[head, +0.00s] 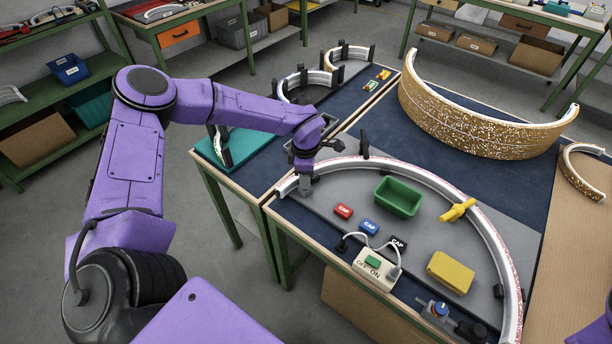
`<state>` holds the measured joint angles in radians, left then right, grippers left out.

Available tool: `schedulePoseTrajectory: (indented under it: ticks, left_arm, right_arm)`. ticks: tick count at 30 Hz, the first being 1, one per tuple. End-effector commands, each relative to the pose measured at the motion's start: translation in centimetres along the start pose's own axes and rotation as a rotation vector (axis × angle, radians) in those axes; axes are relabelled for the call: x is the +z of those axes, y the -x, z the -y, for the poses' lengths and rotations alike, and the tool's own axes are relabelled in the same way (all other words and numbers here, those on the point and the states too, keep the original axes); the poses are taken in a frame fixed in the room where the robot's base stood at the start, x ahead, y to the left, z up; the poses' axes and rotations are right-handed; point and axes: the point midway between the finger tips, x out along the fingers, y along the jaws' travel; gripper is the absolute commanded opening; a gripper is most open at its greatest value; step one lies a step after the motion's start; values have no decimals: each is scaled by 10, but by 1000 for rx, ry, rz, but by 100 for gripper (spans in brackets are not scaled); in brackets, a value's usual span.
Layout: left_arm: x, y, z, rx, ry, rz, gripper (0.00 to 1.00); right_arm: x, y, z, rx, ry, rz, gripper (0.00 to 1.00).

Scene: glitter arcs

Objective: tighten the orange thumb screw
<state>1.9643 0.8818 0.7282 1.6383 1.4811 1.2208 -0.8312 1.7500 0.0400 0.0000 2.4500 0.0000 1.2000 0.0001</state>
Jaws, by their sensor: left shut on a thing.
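A white arc strip (489,226) with a glittery edge curves over a grey board on the blue-topped bench. My left gripper (305,188) points down at the left end of this arc. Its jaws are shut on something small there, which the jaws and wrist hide. I cannot make out an orange thumb screw anywhere in the head view. My right gripper is not in view.
Inside the arc lie a green bin (397,196), red (343,211) and blue (369,227) CAP blocks, a yellow block (450,272) and a corded switch box (374,268). A black upright post (364,144) stands near my wrist. A large gold glitter arc (470,121) stands behind.

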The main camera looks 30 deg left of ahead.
Motion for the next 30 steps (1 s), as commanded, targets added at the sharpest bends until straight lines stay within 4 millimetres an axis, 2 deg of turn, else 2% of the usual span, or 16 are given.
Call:
schedulePoseTrajectory:
  ticks: [5,6,7,8,15,18,20,27,30]
  left_arm:
    - [0,4,-5,12,2,4,0]
    - [0,4,-4,12,2,4,41]
    - [0,4,-4,11,2,4,51]
    - [0,4,-4,10,2,3,55]
    - [0,2,-2,5,2,1,55]
    - [0,7,-2,6,3,2,55]
    - [1,16,-2,7,2,4,55]
    - [0,73,-2,10,3,5,55]
    - [0,92,-2,9,3,4,55]
  right_arm:
    - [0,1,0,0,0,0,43]
    - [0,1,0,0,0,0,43]
    - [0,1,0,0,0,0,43]
    - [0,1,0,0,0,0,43]
    - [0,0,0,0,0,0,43]
    - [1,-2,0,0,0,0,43]
    - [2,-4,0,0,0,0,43]
    - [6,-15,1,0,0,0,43]
    - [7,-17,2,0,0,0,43]
